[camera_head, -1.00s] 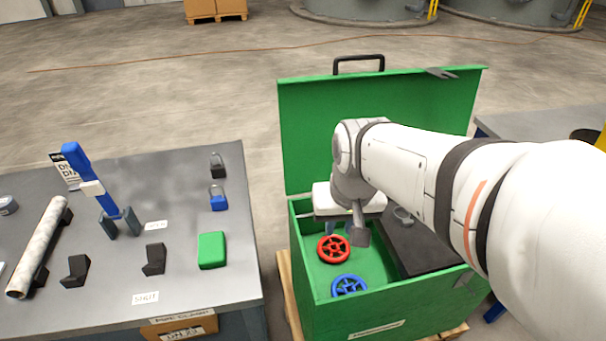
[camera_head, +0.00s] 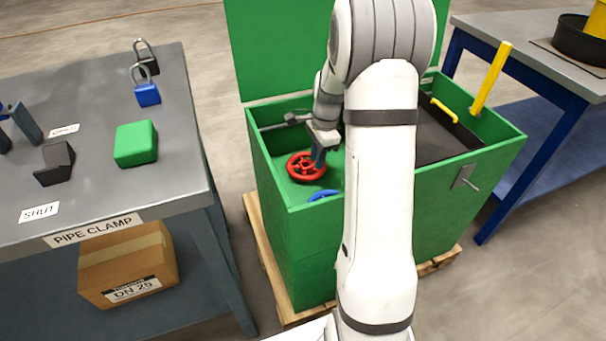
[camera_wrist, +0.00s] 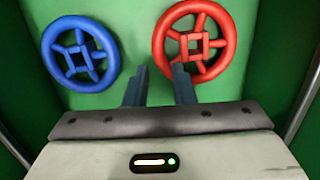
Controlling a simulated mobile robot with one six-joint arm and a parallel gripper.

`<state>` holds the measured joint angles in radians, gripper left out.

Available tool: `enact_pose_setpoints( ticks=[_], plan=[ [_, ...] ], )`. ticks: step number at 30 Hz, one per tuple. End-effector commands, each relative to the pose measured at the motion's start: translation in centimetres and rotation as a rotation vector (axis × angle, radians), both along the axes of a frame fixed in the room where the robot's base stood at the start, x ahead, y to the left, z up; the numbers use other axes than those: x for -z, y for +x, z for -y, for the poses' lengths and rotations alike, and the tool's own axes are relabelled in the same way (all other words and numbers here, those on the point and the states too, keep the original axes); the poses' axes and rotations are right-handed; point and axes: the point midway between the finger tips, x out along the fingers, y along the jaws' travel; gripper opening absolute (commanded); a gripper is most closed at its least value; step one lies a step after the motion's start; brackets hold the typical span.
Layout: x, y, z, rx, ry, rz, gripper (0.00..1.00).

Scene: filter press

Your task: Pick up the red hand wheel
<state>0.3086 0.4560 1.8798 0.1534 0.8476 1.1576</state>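The red hand wheel (camera_head: 306,166) lies flat on the floor of the open green box. In the wrist view the red wheel (camera_wrist: 194,42) is at upper right, with a square hub opening. A blue hand wheel (camera_wrist: 80,54) is beside it at left; in the head view the blue wheel (camera_head: 322,195) is mostly hidden by the box wall and my arm. My gripper (camera_wrist: 161,72) is open with nothing between its fingers. Its right fingertip overlaps the lower left of the red wheel in the wrist view; I cannot tell whether it touches.
The green box (camera_head: 300,252) stands on a pallet, its lid (camera_head: 280,50) raised behind. A black tray (camera_head: 445,137) fills its right part. A grey table (camera_head: 180,110) with padlocks and a green block (camera_head: 135,143) stands left. A blue-legged table (camera_head: 540,72) stands right.

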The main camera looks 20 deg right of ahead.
Motion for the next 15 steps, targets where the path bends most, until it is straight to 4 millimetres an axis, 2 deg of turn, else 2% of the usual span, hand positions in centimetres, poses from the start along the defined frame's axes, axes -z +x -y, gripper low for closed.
enact_pose_setpoints(
  ticks=[3,10,15],
  plan=[
    [1.6,0.0,-0.1,0.004,0.001,-0.003,0.23],
    [3.8,0.0,-0.5,0.002,0.001,-0.001,0.23],
    [6.4,-0.1,-1.0,0.003,0.001,-0.002,0.23]
  ],
)
